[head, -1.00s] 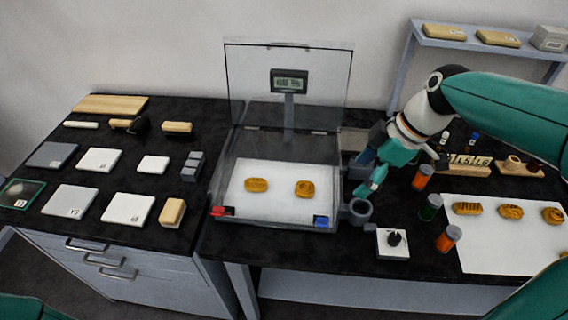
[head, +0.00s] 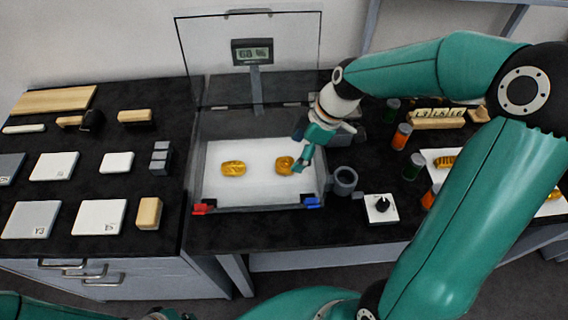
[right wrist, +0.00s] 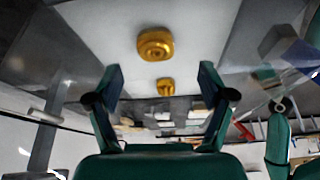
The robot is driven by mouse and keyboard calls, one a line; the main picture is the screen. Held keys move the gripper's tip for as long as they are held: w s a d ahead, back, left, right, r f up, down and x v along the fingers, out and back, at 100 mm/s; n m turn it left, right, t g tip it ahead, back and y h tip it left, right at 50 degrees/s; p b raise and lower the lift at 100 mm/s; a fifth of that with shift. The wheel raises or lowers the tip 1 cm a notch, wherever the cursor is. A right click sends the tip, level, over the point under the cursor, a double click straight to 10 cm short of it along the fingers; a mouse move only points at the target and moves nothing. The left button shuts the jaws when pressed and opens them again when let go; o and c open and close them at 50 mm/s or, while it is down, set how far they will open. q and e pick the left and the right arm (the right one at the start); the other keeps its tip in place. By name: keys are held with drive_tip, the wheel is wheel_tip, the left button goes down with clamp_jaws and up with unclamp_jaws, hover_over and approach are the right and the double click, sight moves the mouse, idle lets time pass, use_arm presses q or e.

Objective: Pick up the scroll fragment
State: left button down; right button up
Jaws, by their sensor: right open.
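Two gilt fragments lie on the white floor of a clear-walled case (head: 210,190). The left one is oblong (head: 233,168). The right one is rounder (head: 283,165), with a curled relief that may be the scroll, though I cannot tell for certain. My right gripper (head: 301,153) is inside or over the case at its right side, close to the rounder fragment and partly covering it. My left gripper is not visible.
A grey ring holder (head: 344,181) and a knob box (head: 381,208) are right of the case. Several bottles and a white sheet with more gilt pieces lie farther right.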

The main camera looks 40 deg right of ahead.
sight(287, 162)
drive_tip(key=shift+w+p+x, duration=0.2)
drive_tip(key=shift+p+x, duration=0.15)
drive_tip(key=shift+x, duration=1.15)
drive_tip(key=shift+w+p+x, duration=0.2)
drive_tip(key=shift+p+x, duration=0.15)
drive_tip(key=shift+x, duration=1.1)
drive_tip(key=shift+d, duration=0.15)
drive_tip(key=shift+r, duration=0.1)
drive_tip(key=c, duration=1.1)
